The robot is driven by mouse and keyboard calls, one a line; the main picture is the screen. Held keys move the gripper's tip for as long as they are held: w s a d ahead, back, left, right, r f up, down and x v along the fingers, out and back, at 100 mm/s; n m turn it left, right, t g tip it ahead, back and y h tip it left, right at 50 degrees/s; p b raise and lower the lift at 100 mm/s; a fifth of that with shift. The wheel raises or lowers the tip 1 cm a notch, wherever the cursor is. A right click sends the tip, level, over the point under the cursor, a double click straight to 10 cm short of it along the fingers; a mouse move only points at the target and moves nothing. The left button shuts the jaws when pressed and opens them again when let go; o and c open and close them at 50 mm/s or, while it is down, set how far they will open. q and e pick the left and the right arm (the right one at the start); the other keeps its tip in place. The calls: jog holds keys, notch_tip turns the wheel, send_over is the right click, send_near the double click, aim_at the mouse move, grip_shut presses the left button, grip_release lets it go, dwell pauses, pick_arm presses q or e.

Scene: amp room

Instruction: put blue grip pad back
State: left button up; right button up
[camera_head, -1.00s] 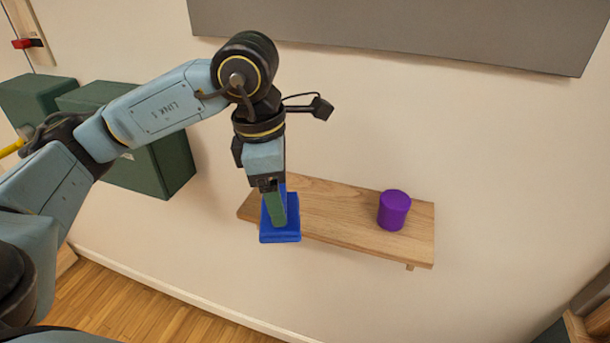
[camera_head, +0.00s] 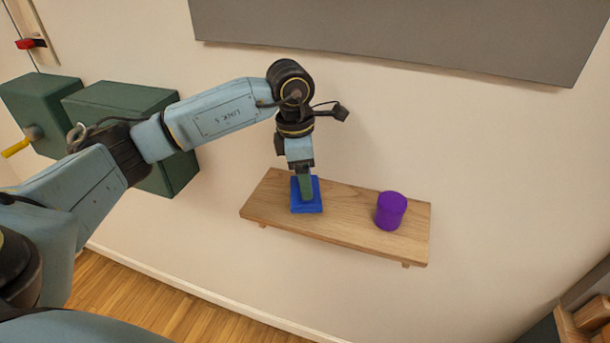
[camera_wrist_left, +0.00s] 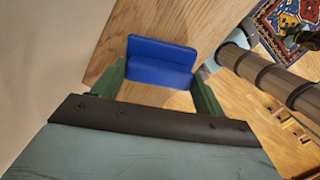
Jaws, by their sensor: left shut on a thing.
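The blue grip pad (camera_head: 307,205) is at the left half of the wooden shelf (camera_head: 345,229) in the head view. My left gripper (camera_head: 306,196) points down at it, with its green fingers over it. In the left wrist view, the pad (camera_wrist_left: 160,62) sits between the two green fingertips of my left gripper (camera_wrist_left: 161,80), which are shut on it. The shelf board lies right below the pad; whether the pad touches it I cannot tell. My right gripper is not in view.
A purple cylinder (camera_head: 391,210) stands on the right part of the shelf. Bare wood lies between it and the pad. Green boxes (camera_head: 125,125) are on the wall at left, one with a yellow handle (camera_head: 17,148). A grey panel (camera_head: 400,30) is above.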

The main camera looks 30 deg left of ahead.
pick_arm(q)
jog(key=shift+f, duration=0.65)
jog(key=shift+w+f+p, duration=0.15)
jog(key=shift+f+p, duration=0.05)
jog(key=shift+p, duration=0.15)
jog(key=shift+f, duration=0.1)
jog(key=shift+f+b, duration=0.2)
jog(key=shift+b, duration=0.1)
jog(key=o, duration=1)
jog(key=shift+r, duration=0.1)
jog(key=shift+r, duration=0.1)
